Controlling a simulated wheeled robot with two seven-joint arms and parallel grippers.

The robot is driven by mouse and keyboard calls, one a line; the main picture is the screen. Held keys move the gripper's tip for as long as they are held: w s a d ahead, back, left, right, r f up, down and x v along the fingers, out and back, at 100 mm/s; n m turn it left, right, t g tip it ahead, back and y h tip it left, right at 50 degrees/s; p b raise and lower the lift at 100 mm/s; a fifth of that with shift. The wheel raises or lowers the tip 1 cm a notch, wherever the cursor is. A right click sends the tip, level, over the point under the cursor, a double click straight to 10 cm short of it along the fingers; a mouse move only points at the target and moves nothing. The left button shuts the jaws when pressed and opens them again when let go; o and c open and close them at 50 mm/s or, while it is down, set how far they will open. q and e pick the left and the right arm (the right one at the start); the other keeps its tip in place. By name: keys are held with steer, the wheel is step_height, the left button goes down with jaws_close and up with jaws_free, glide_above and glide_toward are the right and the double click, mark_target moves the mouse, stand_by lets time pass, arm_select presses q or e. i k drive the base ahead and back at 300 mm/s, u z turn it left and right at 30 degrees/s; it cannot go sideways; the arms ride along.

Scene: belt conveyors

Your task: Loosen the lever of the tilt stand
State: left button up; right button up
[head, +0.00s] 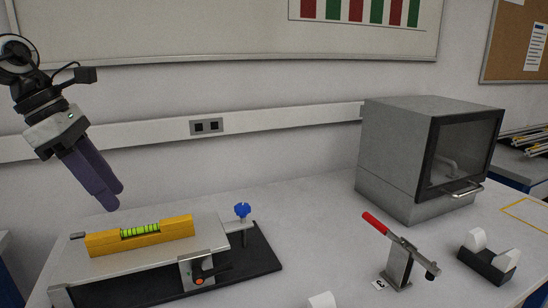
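The tilt stand stands on the white table at the lower left, with a black base (262,255) and a grey top plate (212,235). A yellow spirit level (162,236) with a green vial lies on the plate. A small black lever (214,270) with an orange-red centre sits on a metal bracket at the stand's front. A blue knob (242,210) rises at its right end. My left gripper (115,198) hangs in the air above and left of the level, purple fingers pointing down, touching nothing. The fingers overlap in this view, so their gap is unclear. My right gripper is out of view.
A red-handled clamp (398,262) stands right of the stand. A tape dispenser (488,258) and a grey box with a glass door (395,165) are farther right. A white object (322,300) shows at the bottom edge. Table between stand and box is clear.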

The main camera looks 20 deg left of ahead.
mark_target(200, 276)
steer(key=k, duration=2)
